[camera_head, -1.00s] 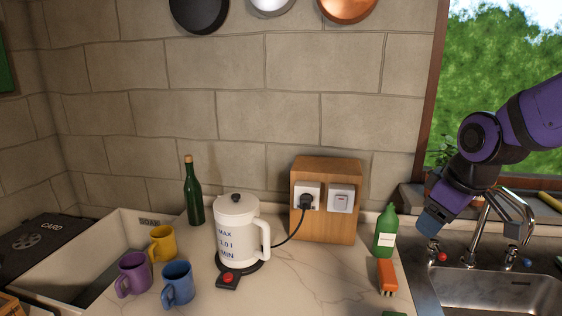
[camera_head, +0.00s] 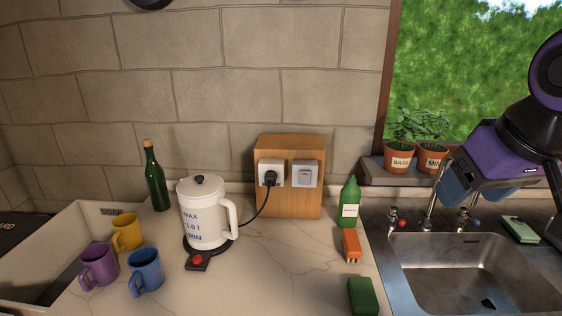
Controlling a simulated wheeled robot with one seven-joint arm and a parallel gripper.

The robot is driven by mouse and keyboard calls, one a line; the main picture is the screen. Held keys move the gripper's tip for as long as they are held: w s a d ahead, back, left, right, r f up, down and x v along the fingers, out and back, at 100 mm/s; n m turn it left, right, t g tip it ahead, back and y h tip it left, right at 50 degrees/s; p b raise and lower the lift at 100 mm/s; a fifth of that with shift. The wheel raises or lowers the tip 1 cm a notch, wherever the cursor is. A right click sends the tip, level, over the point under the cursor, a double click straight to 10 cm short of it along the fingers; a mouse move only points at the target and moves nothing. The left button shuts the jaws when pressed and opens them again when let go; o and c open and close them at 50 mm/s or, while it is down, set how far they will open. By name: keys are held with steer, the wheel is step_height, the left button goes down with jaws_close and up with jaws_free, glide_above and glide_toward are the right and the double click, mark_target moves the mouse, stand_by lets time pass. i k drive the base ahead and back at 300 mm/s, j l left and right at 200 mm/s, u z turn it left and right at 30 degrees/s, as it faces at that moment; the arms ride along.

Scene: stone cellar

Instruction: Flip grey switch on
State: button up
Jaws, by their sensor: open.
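A grey switch (camera_head: 305,174) with a small rocker is on the right of the front face of a wooden box (camera_head: 290,207) standing on the counter against the wall. To its left, a white socket (camera_head: 271,173) holds a black plug. My gripper (camera_head: 456,190) is at the right, in front of the window sill and above the sink's left side, well to the right of the switch and apart from it. It is open, with nothing seen between its blue fingers.
A white kettle (camera_head: 203,212) is corded to the plug. A green bottle (camera_head: 349,203), an orange brush (camera_head: 351,245) and a green sponge (camera_head: 362,296) line the counter's right edge. Mugs stand left. Counter before the box is clear.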

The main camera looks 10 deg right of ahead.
mark_target(304, 176)
steer(key=i+j+z, duration=0.1)
steer(key=j+z, duration=0.25)
steer(key=j, duration=0.6)
steer(key=j+z, duration=0.4)
steer(key=j, duration=0.5)
steer(key=k, duration=0.05)
